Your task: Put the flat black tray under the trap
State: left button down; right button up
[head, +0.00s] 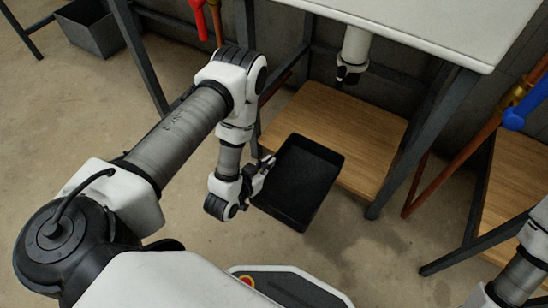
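The flat black tray (300,185) is a shallow rectangular pan with a raised rim. It is in front of the low wooden shelf and overlaps its front edge in the head view. My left gripper (264,168) is at the tray's left rim and appears shut on it; the fingertips are small and partly hidden. The trap (353,58) is a white pipe with a black lower end, hanging under the white basin top above the shelf. The tray is nearer to me and lower left of the trap. My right gripper is out of view; only part of that arm shows at lower right.
The wooden shelf (355,135) is bare under the trap, between dark metal legs (425,135). A copper pipe with a blue handle (525,108) is at right. A red handle (198,18) is at upper left. A grey bin (92,28) stands far left.

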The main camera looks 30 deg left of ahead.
aim_at(291, 139)
pick_arm(q)
jog(key=shift+w+f, duration=0.25)
jog(key=shift+w, duration=0.1)
jog(key=b+x, duration=0.2)
jog(key=x, duration=0.2)
jog(key=b+x, duration=0.3)
jog(key=x, duration=0.1)
jog(key=r+b+x, duration=0.1)
jog(key=b+x, duration=0.2)
jog(key=x, duration=0.1)
jog(key=shift+w+a, duration=0.15)
jog(key=shift+w, duration=0.4)
jog(key=w+f+b, duration=0.2)
jog(key=shift+f, duration=0.25)
jog(key=shift+w+f+b, duration=0.3)
jog(key=shift+w+b, duration=0.1)
jog(key=shift+w, duration=0.1)
jog(key=c, duration=1.2)
grip_release()
jog(key=shift+c, duration=0.2)
